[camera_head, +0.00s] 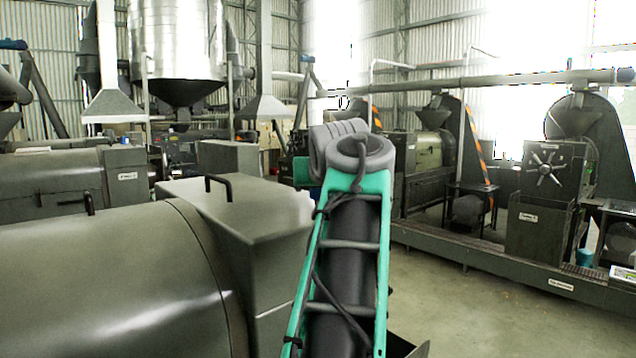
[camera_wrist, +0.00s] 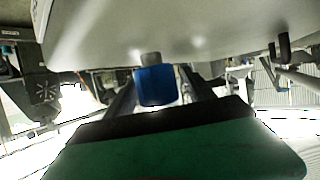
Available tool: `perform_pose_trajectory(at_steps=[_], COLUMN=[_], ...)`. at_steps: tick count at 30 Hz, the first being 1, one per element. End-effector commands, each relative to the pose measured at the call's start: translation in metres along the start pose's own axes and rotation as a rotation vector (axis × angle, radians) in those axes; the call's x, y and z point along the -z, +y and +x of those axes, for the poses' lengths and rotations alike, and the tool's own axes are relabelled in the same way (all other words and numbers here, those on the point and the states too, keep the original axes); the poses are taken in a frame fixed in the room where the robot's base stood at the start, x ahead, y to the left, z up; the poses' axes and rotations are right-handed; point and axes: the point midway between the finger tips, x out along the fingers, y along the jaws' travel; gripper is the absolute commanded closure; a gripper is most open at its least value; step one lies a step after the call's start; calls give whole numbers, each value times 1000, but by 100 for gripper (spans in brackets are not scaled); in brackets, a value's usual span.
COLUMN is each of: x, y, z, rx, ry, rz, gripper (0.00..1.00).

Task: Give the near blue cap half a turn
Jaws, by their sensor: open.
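In the wrist view the blue cap (camera_wrist: 157,86) sits on a short grey stub that joins a large pale grey machine body (camera_wrist: 110,35) filling the top of the picture. My gripper (camera_wrist: 160,84) is open. Its two dark fingers point toward the machine body, one to the left and one to the right of the cap. The cap shows in the gap between them; I cannot tell whether either finger touches it or how deep it lies. In the head view my arm fills the middle, and neither this cap nor my gripper can be seen.
In the head view a rounded dark machine (camera_head: 110,275) and its box-shaped housing (camera_head: 245,215) stand close at the left. A row of presses (camera_head: 545,205) stands at the right on a long base. Open floor (camera_head: 480,300) lies between. The wrist view shows a black handle (camera_wrist: 284,47) at upper right.

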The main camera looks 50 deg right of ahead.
Motion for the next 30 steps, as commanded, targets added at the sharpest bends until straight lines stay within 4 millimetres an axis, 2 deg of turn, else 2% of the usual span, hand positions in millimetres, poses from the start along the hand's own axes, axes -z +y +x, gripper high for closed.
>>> perform_pose_trajectory(at_steps=[7,30], x=[0,0], y=[1,1], z=[1,1], rx=[-3,-2], ry=[1,1], rz=[1,1], gripper=[39,100])
